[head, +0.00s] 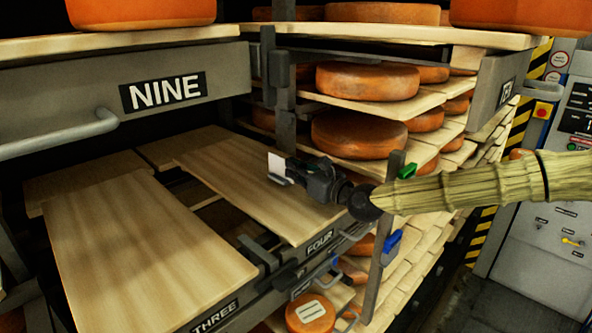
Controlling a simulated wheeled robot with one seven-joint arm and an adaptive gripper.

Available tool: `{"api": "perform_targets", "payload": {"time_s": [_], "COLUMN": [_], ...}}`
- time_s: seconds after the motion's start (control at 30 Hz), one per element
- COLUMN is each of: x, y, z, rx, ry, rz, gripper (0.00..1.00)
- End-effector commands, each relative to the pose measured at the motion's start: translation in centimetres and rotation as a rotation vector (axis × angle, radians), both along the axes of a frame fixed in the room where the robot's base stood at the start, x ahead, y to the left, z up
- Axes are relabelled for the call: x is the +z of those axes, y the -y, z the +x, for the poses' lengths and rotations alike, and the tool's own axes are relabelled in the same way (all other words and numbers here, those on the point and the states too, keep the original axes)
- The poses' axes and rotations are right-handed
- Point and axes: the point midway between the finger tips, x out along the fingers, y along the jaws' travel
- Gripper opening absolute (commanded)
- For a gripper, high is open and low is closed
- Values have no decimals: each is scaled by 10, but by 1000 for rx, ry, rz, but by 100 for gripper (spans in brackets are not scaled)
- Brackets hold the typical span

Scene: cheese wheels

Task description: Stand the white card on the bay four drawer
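The white card (277,165) is a small upright white rectangle at the tip of my gripper (284,179). My dark gripper reaches in from the right and appears shut on the card, though its fingers are small in this view. The bay four drawer (232,181) is an empty wooden board behind a grey front labelled FOUR (320,243). My gripper and the card are over the right part of this board. I cannot tell whether the card's lower edge touches the board.
A grey front labelled NINE (166,91) with a bar handle (62,134) hangs above left. Bay three's board (140,240) lies to the left, also bare. Shelves of orange cheese wheels (360,134) stand behind right. A post with green and blue clips (380,260) stands near my arm.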

Motion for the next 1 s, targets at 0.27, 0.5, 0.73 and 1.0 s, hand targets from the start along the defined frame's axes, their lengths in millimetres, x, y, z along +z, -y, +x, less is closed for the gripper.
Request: {"api": "perform_targets", "payload": {"time_s": [0.27,0.5,0.73,1.0], "x": [-3,-3,-5,-7], "y": [0,0,0,0], "z": [0,0,0,0], "rx": [0,0,0,0], "ry": [1,0,0,0], "rz": [-1,0,0,0], "gripper": [0,0,0,0]}}
